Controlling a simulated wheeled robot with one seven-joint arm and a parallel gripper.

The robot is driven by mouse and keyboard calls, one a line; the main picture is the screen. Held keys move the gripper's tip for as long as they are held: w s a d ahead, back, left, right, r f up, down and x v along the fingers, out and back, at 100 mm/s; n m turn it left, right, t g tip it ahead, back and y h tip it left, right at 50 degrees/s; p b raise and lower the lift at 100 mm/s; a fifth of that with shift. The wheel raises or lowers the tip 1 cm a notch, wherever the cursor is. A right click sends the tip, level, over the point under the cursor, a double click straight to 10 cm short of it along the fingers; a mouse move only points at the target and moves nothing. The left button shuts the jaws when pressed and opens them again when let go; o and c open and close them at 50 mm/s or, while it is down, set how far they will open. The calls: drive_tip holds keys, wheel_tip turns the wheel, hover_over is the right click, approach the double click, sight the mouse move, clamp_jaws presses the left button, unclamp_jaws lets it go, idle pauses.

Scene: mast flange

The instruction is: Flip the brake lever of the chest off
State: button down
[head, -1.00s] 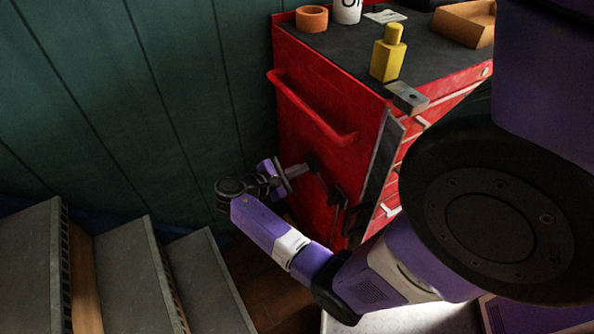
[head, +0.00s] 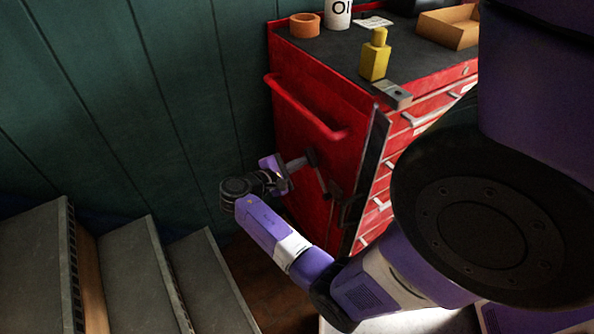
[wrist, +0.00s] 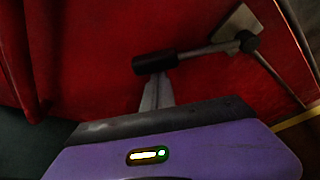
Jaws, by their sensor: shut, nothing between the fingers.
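The red chest (head: 300,100) stands right of centre in the head view. Its brake lever (head: 322,180) is low on the side panel, below the red push handle (head: 305,108). In the wrist view the lever is a metal rod with a black grip (wrist: 155,63) at its left end, running up right to a pale plate (wrist: 238,28). My gripper (head: 303,161) is shut and empty at the grip. In the wrist view the fingertips (wrist: 158,80) are just below the grip and partly behind it; I cannot tell whether they touch.
Grey steps (head: 110,270) rise at the lower left, beside a green panelled wall (head: 120,90). A yellow bottle (head: 375,58), an orange ring (head: 304,25) and an open box (head: 450,27) stand on the chest top. Dark floor shows between steps and chest.

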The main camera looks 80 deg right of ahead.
sight(316, 166)
drive_tip(key=s+a+r+m+h, duration=0.1)
drive_tip(key=m, duration=0.1)
drive_tip(key=s+a+r+m, duration=0.1)
drive_tip(key=a+r+m, duration=0.1)
drive_tip(key=s+a+r+m+h, duration=0.1)
drive_tip(key=s+a, duration=0.1)
drive_tip(key=shift+r+m+h+p, duration=0.25)
drive_tip(key=shift+m+h+p, duration=0.05)
drive_tip(key=shift+m+p, duration=0.1)
drive_tip(key=shift+s+a+r+m, duration=0.15)
drive_tip(key=shift+s+a+m, duration=0.1)
drive_tip(key=shift+s+a, duration=0.25)
drive_tip(key=shift+s+a+r+m, duration=0.15)
drive_tip(key=shift+s+a+m, duration=0.1)
drive_tip(key=shift+s+a, duration=0.2)
drive_tip(key=shift+a, duration=0.1)
